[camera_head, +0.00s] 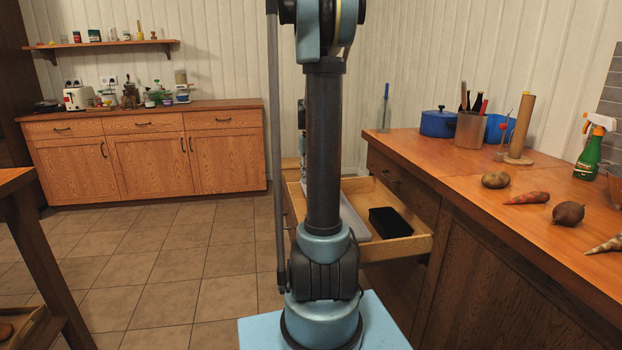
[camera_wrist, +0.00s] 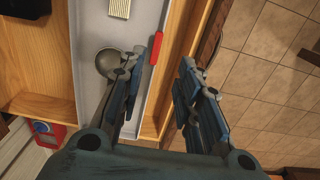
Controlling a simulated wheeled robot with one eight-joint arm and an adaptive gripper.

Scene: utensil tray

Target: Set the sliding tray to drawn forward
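The sliding tray is a light grey utensil tray (camera_head: 354,218) inside an open wooden drawer (camera_head: 405,249); my arm hides much of it in the head view. In the wrist view the tray (camera_wrist: 87,22) holds a round metal ladle (camera_wrist: 108,63), a red-handled item (camera_wrist: 156,47) and a ribbed pale piece (camera_wrist: 122,5). My gripper (camera_wrist: 170,57) is open. Its left finger is over the tray, and its right finger is over the drawer's side. The tray's edge and the drawer's wooden wall show between the fingers. I cannot tell whether the fingers touch either.
A black box (camera_head: 390,222) lies in the drawer beside the tray. The counter (camera_head: 455,165) at the right carries blue pots, vegetables and a green spray bottle (camera_head: 590,150). Tiled floor (camera_head: 170,262) lies open at the left.

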